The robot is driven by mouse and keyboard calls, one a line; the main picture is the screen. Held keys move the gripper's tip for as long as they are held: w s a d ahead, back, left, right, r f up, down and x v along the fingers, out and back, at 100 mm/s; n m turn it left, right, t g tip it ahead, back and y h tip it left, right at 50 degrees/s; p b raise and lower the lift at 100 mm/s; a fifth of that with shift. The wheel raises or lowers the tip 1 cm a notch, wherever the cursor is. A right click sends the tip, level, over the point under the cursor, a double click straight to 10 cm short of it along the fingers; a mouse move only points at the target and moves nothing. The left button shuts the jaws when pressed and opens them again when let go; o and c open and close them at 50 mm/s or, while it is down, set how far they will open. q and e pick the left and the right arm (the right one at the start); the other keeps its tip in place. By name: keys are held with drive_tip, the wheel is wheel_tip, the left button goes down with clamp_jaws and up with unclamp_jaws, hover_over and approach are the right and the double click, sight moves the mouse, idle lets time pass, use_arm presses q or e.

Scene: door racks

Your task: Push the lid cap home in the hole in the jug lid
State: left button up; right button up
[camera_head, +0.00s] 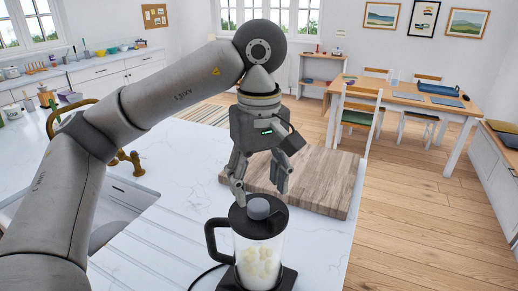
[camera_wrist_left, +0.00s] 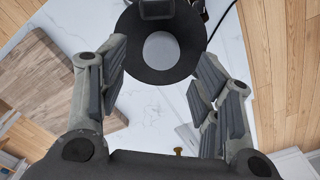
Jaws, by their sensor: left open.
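The blender jug (camera_head: 258,262) stands upright on its black base, with pale chunks and white liquid inside. Its black lid (camera_head: 238,216) is on top, and the grey lid cap (camera_head: 258,207) sits at the lid's middle, standing up above it. How deep it sits in the hole cannot be told. In the left wrist view the cap (camera_wrist_left: 160,49) is a round grey disc inside the dark lid (camera_wrist_left: 160,77). My left gripper (camera_head: 262,191) is open and empty, pointing down just above and behind the lid; its fingers (camera_wrist_left: 160,75) are spread apart. My right gripper is out of view.
A wooden board (camera_head: 318,185) lies on the white marble counter (camera_head: 180,235) behind the jug. A sink (camera_head: 122,200) with a brass tap is at the left. The black jug handle (camera_head: 212,240) sticks out left, and a cable runs from the base.

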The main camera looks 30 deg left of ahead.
sight(259, 204)
use_arm(q)
wheel_tip(259, 204, up, 7)
drive_tip(key=shift+r, duration=0.15)
idle(0.7)
